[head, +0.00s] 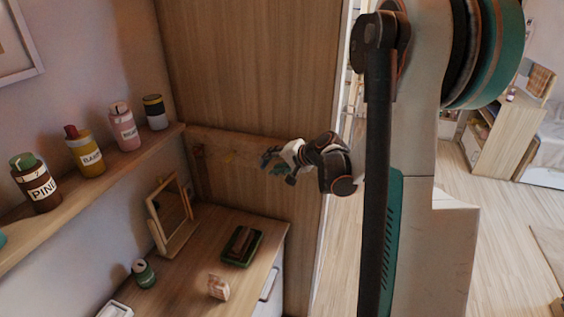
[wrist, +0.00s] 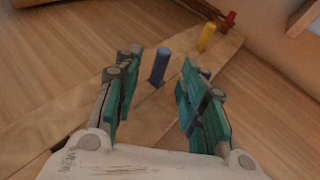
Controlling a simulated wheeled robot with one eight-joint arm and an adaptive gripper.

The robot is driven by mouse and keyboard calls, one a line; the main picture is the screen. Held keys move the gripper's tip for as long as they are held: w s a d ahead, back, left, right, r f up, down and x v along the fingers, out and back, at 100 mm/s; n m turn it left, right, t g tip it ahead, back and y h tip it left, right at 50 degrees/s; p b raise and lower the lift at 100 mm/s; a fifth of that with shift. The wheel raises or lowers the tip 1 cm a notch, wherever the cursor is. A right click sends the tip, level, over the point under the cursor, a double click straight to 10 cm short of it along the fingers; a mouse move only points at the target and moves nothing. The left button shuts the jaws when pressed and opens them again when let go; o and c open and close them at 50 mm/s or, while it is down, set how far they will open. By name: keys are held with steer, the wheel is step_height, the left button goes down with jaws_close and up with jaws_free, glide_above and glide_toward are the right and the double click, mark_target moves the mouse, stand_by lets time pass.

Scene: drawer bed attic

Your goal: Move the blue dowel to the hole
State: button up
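The blue dowel (wrist: 160,66) sticks out from a light wooden board (wrist: 92,135) in the wrist view. It shows between the two teal fingers of my gripper (wrist: 161,64), with a visible space on either side. My gripper is open and holds nothing. In the head view my gripper (head: 277,165) is in front of the board below the wood panel, and I cannot make out the blue dowel there. A yellow dowel (wrist: 206,37) and a red dowel (wrist: 229,21) stand farther along the board. I cannot clearly make out an empty hole.
A desk (head: 190,270) below bears a mirror (head: 171,215), a dark green tray (head: 242,246), a can (head: 144,273) and a small card-like item (head: 218,287). A shelf (head: 95,180) with several bottles runs along the left wall. Open floor lies to the right.

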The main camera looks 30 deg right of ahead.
steer(key=shift+w+a+f, duration=0.2)
steer(key=shift+w+f, duration=0.2)
steer(key=shift+w, duration=0.2)
steer(key=shift+c, duration=0.4)
steer(key=c, duration=0.8)
jaws_close()
